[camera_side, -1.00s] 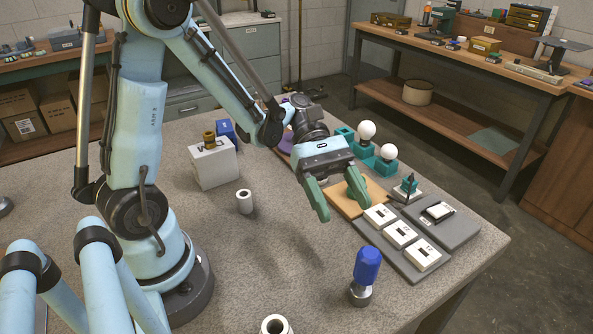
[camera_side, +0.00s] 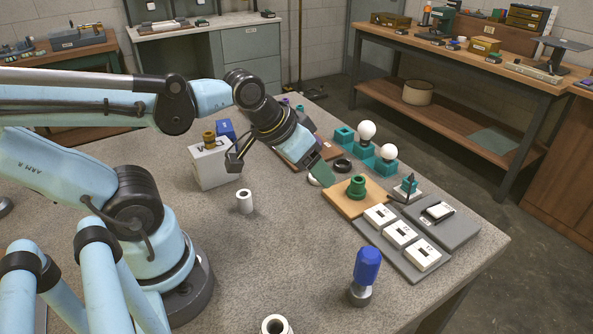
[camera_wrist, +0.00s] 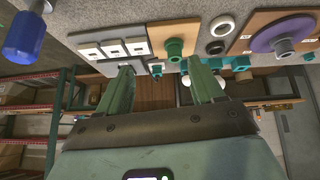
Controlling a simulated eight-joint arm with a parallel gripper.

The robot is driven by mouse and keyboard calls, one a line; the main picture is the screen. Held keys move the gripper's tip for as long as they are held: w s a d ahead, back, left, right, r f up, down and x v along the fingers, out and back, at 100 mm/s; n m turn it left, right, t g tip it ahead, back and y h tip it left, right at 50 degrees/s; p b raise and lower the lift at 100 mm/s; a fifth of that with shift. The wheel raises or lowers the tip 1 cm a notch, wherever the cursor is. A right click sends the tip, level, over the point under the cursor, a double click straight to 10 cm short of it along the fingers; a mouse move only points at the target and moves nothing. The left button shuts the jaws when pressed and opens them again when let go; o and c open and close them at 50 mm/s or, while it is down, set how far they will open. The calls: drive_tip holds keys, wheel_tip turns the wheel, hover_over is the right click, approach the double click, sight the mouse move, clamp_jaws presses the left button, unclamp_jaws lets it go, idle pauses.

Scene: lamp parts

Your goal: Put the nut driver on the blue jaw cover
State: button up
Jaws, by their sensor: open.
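A blue-handled tool with a metal lower end, which looks like the nut driver (camera_side: 366,268), stands upright near the table's front right. Its blue handle also shows at the upper left of the wrist view (camera_wrist: 24,34). A blue block (camera_side: 226,130), perhaps the blue jaw cover, sits behind a pale box at the back left; I cannot tell its exact shape. My gripper (camera_side: 322,173) is left of and behind the wooden plate, well away from the tool. In the wrist view its green fingers (camera_wrist: 162,76) are apart with nothing between them.
A green flanged part (camera_side: 356,186) stands on the wooden plate (camera_side: 341,205). Grey trays with white blocks (camera_side: 400,234) lie in front. White bulbs (camera_side: 366,131) stand in teal holders behind. Front-middle table is mostly clear.

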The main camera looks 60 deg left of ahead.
drive_tip(key=shift+a+r+m, duration=0.15)
drive_tip(key=shift+r+m, duration=0.05)
drive_tip(key=shift+m, duration=0.2)
drive_tip(key=m+h, duration=0.6)
drive_tip(key=m, duration=0.3)
approach(366, 251)
drive_tip(key=x, duration=0.5)
drive_tip(key=shift+w+f, duration=0.1)
drive_tip(key=shift+w, duration=0.05)
drive_tip(key=shift+x, duration=1.15)
drive_tip(key=shift+x, duration=2.6)
